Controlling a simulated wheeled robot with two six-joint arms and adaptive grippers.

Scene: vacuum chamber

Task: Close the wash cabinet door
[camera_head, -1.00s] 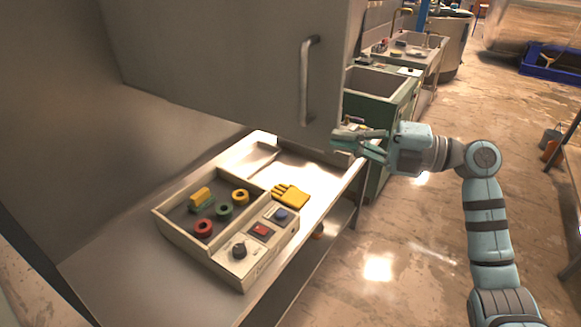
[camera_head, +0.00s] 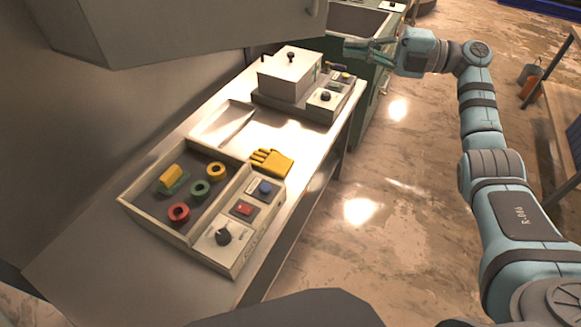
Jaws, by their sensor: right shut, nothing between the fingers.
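The wash cabinet door (camera_head: 190,28) is a large grey panel across the top of the head view, standing over the bench and cut off by the upper edge. Only the lower end of its metal handle (camera_head: 314,8) shows, near the door's right edge. My right gripper (camera_head: 350,48) is shut and empty, just right of and below the door's lower right corner. A small gap shows between them in the picture; I cannot tell their distance in depth. My left gripper is not in view.
The metal bench (camera_head: 95,262) holds a tray (camera_head: 160,225) with coloured rings, a control panel (camera_head: 232,222), a yellow glove (camera_head: 271,162) and a lidded white box (camera_head: 288,76). A green sink unit (camera_head: 365,20) stands behind. Open floor (camera_head: 400,160) lies right of the bench.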

